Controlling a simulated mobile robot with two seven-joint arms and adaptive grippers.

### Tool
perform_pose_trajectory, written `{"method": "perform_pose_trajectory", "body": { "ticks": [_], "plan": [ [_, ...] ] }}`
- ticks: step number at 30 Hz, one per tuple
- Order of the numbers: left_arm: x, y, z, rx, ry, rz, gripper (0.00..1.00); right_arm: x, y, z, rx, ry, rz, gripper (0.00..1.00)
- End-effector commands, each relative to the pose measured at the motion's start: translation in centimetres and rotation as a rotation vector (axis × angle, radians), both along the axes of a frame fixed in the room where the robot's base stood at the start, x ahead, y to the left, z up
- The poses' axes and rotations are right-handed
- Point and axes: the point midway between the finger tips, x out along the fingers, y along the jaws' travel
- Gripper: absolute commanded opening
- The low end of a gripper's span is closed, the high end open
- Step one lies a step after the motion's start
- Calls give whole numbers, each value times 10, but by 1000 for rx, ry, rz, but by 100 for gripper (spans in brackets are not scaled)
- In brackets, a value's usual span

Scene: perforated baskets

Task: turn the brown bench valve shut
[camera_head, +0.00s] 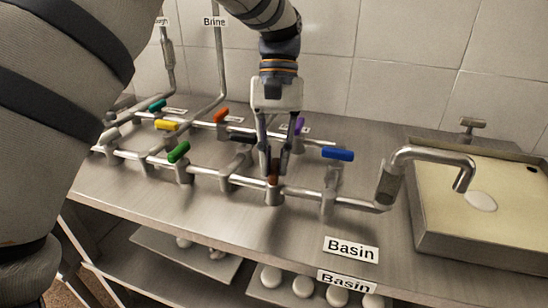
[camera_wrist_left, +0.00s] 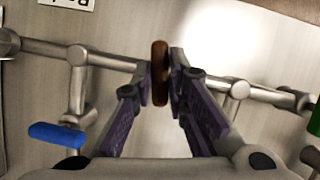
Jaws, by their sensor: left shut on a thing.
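The brown valve handle (camera_head: 273,173) sits on the front pipe of the bench, left of the blue handle. My left gripper (camera_head: 274,165) points down over it, with its fingers on either side. In the left wrist view the brown handle (camera_wrist_left: 160,72) is between the purple-padded fingers of my left gripper (camera_wrist_left: 160,82), which is shut on it. There the handle stands crosswise to the pipe (camera_wrist_left: 105,58). The fingers hide part of the handle in the head view. My right gripper is not in view.
Blue (camera_head: 338,154), green (camera_head: 178,152), yellow (camera_head: 167,125), orange (camera_head: 221,116), purple (camera_head: 299,125) and teal (camera_head: 157,106) handles stand close by on the pipework. A curved spout (camera_head: 435,153) reaches over the basin (camera_head: 430,246) at right.

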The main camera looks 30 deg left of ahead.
Motion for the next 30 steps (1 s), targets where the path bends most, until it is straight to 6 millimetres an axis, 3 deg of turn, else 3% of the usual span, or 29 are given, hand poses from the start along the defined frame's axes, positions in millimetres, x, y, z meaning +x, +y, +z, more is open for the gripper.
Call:
{"method": "perform_pose_trajectory", "body": {
  "ticks": [12, 29, 30],
  "plan": [
    [1, -1, 1, 2, -4, -196, 0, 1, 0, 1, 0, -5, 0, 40],
    [1, -1, 2, 1, -5, -229, 0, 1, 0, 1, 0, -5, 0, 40],
    [1, -1, 2, 1, -5, -229, 19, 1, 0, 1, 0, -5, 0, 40]
  ]
}}
